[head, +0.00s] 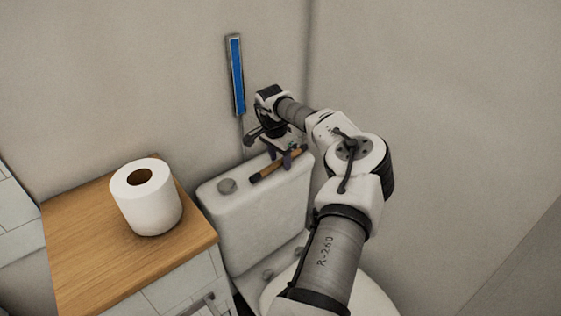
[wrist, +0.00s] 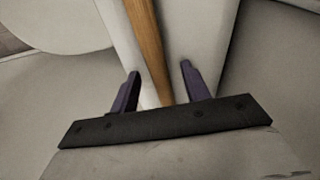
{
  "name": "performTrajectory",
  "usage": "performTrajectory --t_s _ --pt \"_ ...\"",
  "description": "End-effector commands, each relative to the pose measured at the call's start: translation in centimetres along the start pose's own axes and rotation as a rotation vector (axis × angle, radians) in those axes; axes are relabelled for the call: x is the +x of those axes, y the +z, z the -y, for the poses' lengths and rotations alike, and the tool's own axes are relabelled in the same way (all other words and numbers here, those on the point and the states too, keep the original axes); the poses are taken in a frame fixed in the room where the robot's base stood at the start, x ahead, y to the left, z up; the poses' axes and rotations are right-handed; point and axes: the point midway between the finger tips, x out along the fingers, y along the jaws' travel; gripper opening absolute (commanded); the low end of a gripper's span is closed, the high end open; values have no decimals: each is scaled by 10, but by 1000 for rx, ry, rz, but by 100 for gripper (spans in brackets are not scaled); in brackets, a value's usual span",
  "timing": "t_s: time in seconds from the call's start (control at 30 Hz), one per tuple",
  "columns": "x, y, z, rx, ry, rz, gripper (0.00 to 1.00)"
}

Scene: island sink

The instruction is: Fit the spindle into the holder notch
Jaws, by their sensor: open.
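The spindle (head: 268,172) looks like a wooden rod with dark ends. It lies on the lid of the white toilet tank. My gripper (head: 288,158) is open above the tank lid, near the right end of the rod. In the wrist view the rod (wrist: 147,40) runs between the two spread fingers of my gripper (wrist: 158,68), with a gap on both sides. A holder notch cannot be made out with certainty. A tall, narrow metal-framed blue strip (head: 236,75) is on the wall above the tank.
A white paper roll (head: 146,197) stands upright on a wooden counter (head: 85,240) left of the tank. A round button (head: 227,186) rises from the left of the tank lid (head: 212,200). Walls close in behind and on the right.

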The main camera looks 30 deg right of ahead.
Motion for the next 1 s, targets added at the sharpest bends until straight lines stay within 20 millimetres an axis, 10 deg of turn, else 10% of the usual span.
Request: performTrajectory --t_s 0.43,1.0 --pt "0 0 0 1 0 0 0" --pt "-31 -6 0 2 -2 -3 0"
